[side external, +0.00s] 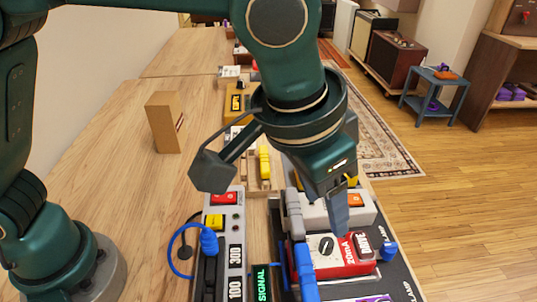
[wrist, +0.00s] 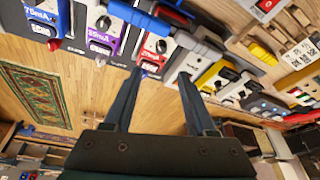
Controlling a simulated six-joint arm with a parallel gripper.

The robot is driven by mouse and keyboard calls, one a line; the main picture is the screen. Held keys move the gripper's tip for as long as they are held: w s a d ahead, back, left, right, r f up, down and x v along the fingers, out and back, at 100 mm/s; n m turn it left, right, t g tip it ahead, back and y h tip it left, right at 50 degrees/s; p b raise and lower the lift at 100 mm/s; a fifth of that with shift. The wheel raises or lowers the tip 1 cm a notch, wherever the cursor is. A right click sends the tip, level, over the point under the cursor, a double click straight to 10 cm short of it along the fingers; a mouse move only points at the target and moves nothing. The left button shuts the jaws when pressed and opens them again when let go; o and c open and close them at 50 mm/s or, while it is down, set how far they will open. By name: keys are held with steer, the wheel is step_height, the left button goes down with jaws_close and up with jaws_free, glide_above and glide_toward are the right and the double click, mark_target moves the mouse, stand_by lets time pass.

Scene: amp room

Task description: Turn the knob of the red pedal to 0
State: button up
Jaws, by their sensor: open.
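The red pedal (side external: 357,262) sits in the pedal row in the side view, with a white panel, a red end marked 20mA and a dark round knob (side external: 327,246). In the wrist view the red pedal (wrist: 150,67) lies just beyond my fingertips, and its knob (wrist: 161,46) shows farther up. My gripper (side external: 339,217) is above the pedal row, close to the red pedal's far edge. In the wrist view my gripper (wrist: 161,75) is open and empty, its two fingers apart. The knob's exact setting is too small to read.
A white pedal with an orange switch (side external: 354,200) stands behind the red pedal. A cardboard box (side external: 163,122) stands on the table.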

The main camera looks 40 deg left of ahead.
steer(key=a+m+h, duration=0.1)
steer(key=m+h, duration=0.1)
steer(key=m, duration=0.2)
steer(key=m+g, duration=0.1)
steer(key=m, duration=0.2)
glide_above(328, 242)
steer(key=s+a, duration=0.1)
steer(key=a, duration=0.1)
steer(key=shift+h, duration=0.3)
step_height(328, 242, down, 5)
steer(key=shift+s+r, duration=0.1)
steer(key=shift+s, duration=0.05)
steer(key=shift+x, duration=2.4)
steer(key=shift+c, duration=0.4)
jaws_close()
